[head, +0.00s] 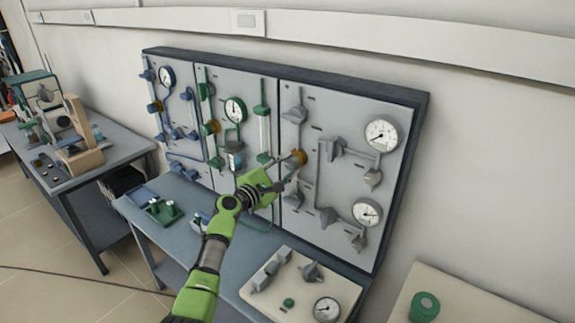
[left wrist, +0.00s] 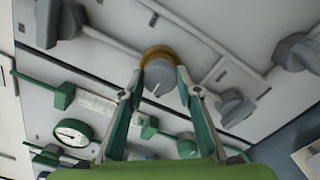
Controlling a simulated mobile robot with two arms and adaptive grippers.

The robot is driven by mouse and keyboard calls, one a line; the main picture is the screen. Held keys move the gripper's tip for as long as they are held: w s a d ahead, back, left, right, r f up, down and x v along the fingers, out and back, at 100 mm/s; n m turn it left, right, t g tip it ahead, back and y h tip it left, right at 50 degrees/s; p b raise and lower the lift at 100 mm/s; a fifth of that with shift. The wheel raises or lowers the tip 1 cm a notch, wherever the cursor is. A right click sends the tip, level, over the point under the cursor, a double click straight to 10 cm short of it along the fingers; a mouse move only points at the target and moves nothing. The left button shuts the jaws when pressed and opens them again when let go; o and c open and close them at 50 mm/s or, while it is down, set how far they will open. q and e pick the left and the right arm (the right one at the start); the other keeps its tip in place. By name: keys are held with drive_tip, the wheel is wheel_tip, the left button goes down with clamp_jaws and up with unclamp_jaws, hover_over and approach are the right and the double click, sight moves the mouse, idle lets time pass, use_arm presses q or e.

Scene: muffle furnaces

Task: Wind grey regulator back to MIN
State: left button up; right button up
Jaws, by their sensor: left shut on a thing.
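The grey regulator (head: 298,158) is a round knob with a brass-coloured collar on the right-hand grey panel (head: 338,105). In the left wrist view the regulator (left wrist: 160,77) shows its grey face with a pale pointer line, and the brass collar (left wrist: 158,52) behind it. My left gripper (head: 287,168) reaches up to it from the lower left, with its fingers on either side of the knob, shut on it. The fingers also show in the left wrist view (left wrist: 159,84). Any MIN marking is too small to read. My right gripper is not in view.
Two white gauges (head: 381,135) (head: 367,212) and several grey valves sit right of the regulator. Green and blue panels stand to its left. Below is a blue-grey bench (head: 228,262) with a pale board (head: 318,270) carrying another gauge.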

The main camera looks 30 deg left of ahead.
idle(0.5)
use_arm(q)
drive_tip(key=o, duration=1.1)
drive_tip(key=s+a, duration=0.1)
drive_tip(key=s, duration=1.1)
drive_tip(key=shift+a, duration=0.4)
